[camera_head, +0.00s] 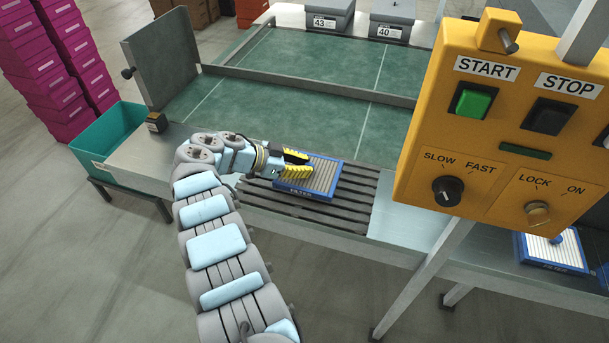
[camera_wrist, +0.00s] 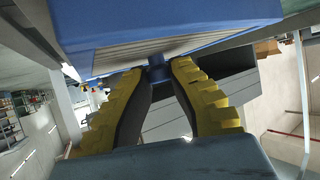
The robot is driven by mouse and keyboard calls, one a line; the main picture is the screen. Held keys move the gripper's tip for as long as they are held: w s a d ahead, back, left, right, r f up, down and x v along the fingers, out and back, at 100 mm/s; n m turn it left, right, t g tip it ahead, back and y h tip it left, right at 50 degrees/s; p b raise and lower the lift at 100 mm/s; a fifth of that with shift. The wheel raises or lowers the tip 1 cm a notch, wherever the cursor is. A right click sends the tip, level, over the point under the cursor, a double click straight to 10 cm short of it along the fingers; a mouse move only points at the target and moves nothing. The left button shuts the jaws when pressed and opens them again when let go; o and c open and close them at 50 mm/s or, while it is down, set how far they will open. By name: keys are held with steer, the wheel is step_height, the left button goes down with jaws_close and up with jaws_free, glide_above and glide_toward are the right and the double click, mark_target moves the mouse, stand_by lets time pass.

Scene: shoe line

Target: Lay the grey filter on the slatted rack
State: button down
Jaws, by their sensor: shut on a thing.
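The grey filter (camera_head: 322,178), a flat panel of grey-tan pleats in a blue frame, is over the slatted rack (camera_head: 345,216) in the head view. It looks roughly level; I cannot tell whether it rests on the slats or hangs just above. My gripper (camera_head: 299,164), with yellow ridged fingers, reaches over it from the left. In the wrist view, my fingers (camera_wrist: 165,78) close around a small blue knob (camera_wrist: 156,73) on the filter, whose blue frame (camera_wrist: 200,22) fills the top. The knob is hidden by my fingers in the head view.
A yellow control box (camera_head: 500,130) stands at the right. Another blue-framed filter with white pleats (camera_head: 550,249) lies on the lower right bench. The green belt (camera_head: 290,110) lies behind the rack. A teal bin (camera_head: 110,135) is at the left. Bare rack slats show around the filter.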

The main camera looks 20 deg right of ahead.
steer(key=shift+f, duration=0.7)
steer(key=shift+f+b, duration=0.1)
steer(key=shift+b, duration=0.25)
steer(key=c, duration=1.1)
jaws_free()
